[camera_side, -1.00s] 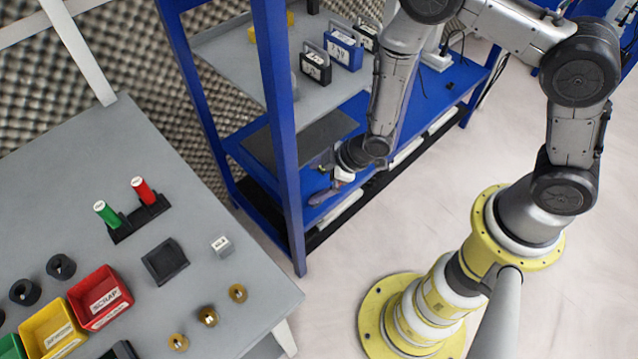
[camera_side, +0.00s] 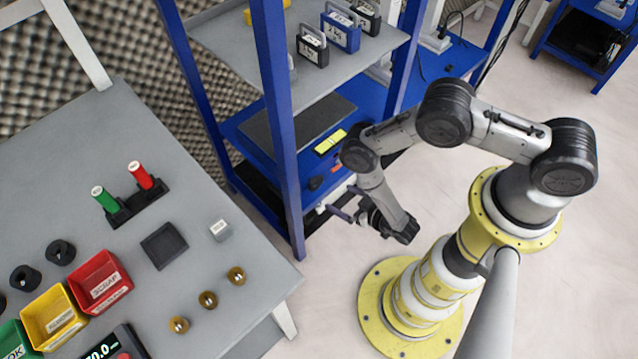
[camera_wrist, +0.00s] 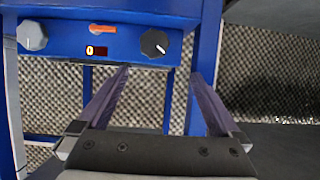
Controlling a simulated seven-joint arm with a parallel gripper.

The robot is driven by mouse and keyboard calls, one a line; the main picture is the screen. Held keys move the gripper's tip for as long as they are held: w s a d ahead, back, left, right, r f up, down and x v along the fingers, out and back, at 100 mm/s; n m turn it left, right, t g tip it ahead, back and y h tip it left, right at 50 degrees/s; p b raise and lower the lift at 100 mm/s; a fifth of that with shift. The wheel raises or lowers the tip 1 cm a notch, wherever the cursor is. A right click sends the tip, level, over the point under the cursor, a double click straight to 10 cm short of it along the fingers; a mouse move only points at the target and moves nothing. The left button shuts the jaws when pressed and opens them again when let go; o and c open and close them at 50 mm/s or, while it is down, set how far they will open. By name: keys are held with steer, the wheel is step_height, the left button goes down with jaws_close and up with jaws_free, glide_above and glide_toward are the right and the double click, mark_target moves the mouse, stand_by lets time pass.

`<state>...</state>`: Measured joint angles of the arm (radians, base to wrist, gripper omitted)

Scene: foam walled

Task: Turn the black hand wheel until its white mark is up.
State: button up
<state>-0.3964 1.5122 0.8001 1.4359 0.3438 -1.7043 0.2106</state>
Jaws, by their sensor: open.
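The black hand wheel (camera_wrist: 155,43) shows in the wrist view as a round black knob on the right part of a blue panel. Its white mark points to the lower right. My gripper (camera_wrist: 163,75) is open and empty, with its two fingers apart. The wheel appears ahead of the fingers, between their directions and a little above the tips, with no contact visible. In the side view my gripper (camera_side: 338,203) is low beside the blue shelf, pointing left.
A blue shelf upright (camera_side: 278,130) stands near my gripper. A grey table (camera_side: 215,285) with bins and small parts is at the left.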

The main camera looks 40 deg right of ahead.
mark_target(319, 183)
steer(key=shift+t, duration=0.3)
steer(key=x, duration=0.8)
steer(key=d+f+x, duration=0.1)
steer(key=x, duration=0.3)
steer(key=shift+w+d+f, duration=0.1)
steer(key=shift+w+f, duration=0.05)
steer(key=shift+f, duration=0.05)
steer(key=c, duration=1.3)
steer(key=m+y, duration=0.1)
steer(key=m, duration=0.1)
steer(key=m+y, duration=0.1)
steer(key=shift+d+m, duration=0.35)
steer(key=shift+m, duration=0.05)
steer(key=m, duration=0.1)
steer(key=m+y, duration=0.2)
steer(key=shift+d+f+m+t, duration=0.15)
steer(key=shift+f+m+t, duration=0.15)
steer(key=shift+t, duration=0.1)
steer(key=shift+y, duration=0.4)
